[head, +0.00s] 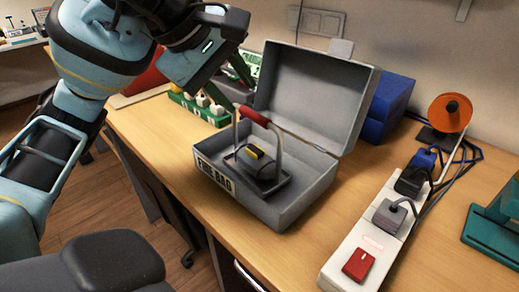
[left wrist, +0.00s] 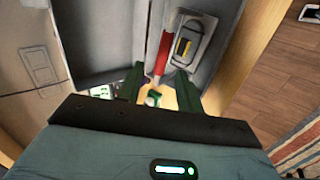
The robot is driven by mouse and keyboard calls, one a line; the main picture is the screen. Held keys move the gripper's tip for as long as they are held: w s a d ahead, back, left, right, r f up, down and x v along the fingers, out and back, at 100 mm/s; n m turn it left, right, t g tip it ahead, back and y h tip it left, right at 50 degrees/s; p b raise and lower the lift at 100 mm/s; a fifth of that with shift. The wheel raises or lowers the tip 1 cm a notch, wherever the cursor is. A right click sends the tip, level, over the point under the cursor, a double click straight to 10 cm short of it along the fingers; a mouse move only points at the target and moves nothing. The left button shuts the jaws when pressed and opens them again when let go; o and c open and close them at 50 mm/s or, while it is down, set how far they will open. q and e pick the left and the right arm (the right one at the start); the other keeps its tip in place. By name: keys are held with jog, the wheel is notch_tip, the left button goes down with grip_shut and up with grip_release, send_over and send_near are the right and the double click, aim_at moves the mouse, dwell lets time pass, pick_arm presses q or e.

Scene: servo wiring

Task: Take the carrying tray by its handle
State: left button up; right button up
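The carrying tray (head: 283,184) is a dark, shallow tray inside the open grey box marked FIRE BAG (head: 312,200). Its grey bail handle with a red grip (head: 256,116) stands up over it. A dark block with a yellow label (head: 258,162) sits in the tray. My left gripper (head: 238,80) is open and empty, above and to the left of the red grip, apart from it. In the left wrist view the red grip (left wrist: 163,50) lies ahead, in line with the gap between the open fingers (left wrist: 158,75). My right gripper is not in view.
The box's raised lid (head: 315,92) stands behind the tray. A green rack with white knobs (head: 200,108) is behind left, partly under my arm. A power strip (head: 375,235) with a red switch, a blue case (head: 388,105) and an orange spool (head: 450,112) are at right.

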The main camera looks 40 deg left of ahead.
aim_at(253, 114)
pick_arm(q)
jog(key=shift+x, duration=1.35)
jog(key=shift+s+d+b+x, duration=0.1)
jog(key=shift+b+x, duration=0.25)
jog(key=shift+x, duration=0.9)
jog(key=shift+s+d+b+x, duration=0.15)
jog(key=shift+b+x, duration=0.15)
jog(key=shift+x, duration=1)
jog(key=shift+f, duration=0.15)
jog(key=shift+c, duration=0.2)
grip_shut()
